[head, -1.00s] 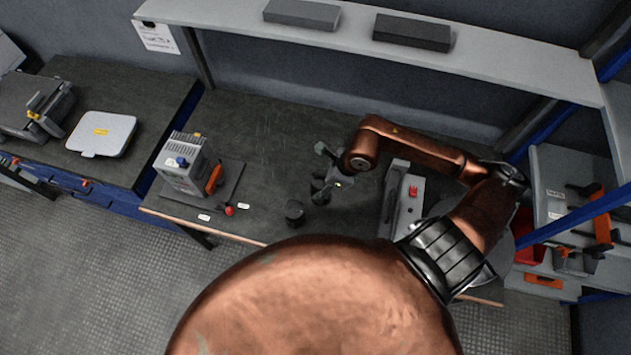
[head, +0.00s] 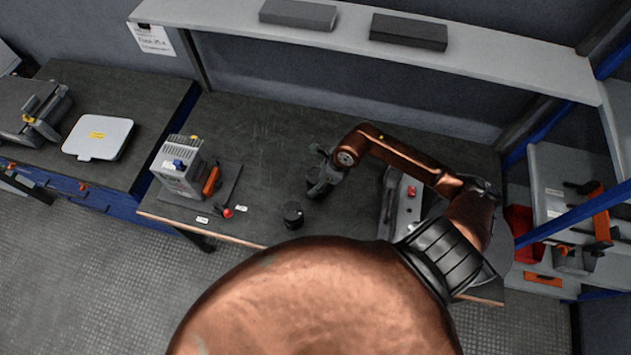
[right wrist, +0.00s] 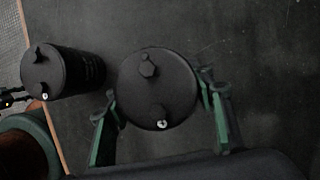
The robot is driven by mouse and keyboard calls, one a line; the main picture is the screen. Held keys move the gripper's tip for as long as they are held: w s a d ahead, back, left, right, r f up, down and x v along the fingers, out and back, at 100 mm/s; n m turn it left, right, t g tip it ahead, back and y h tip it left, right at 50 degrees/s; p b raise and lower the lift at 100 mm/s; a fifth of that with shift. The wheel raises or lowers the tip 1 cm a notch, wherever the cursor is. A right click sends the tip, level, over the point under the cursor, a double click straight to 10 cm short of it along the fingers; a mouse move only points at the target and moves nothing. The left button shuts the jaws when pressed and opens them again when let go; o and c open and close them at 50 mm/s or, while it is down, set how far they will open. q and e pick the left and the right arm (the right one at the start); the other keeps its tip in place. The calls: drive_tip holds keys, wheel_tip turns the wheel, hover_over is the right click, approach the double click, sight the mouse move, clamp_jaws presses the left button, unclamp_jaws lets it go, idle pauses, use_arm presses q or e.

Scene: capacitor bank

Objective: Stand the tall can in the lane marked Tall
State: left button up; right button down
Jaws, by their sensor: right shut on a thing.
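My right gripper (head: 320,180) is over the dark bench. In the right wrist view its green-edged fingers (right wrist: 163,124) are shut on a black round can (right wrist: 155,85), seen from its top with two terminals. In the head view this can is mostly hidden by the gripper. A second black can (head: 293,216) stands on the bench to the left and nearer the front edge; it also shows in the right wrist view (right wrist: 62,70), apart from the held can. I cannot tell which can is taller. No readable Tall marking shows. My left gripper is not in view.
A grey device (head: 180,168) stands on a dark mat (head: 228,178) at left, with a red knob (head: 227,212) and small white labels (head: 202,220) in front. A grey box with a red button (head: 411,191) is right of the gripper. The bench behind is clear.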

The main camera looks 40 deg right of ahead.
drive_tip(key=shift+r, duration=0.15)
drive_tip(key=c, duration=0.9)
unclamp_jaws()
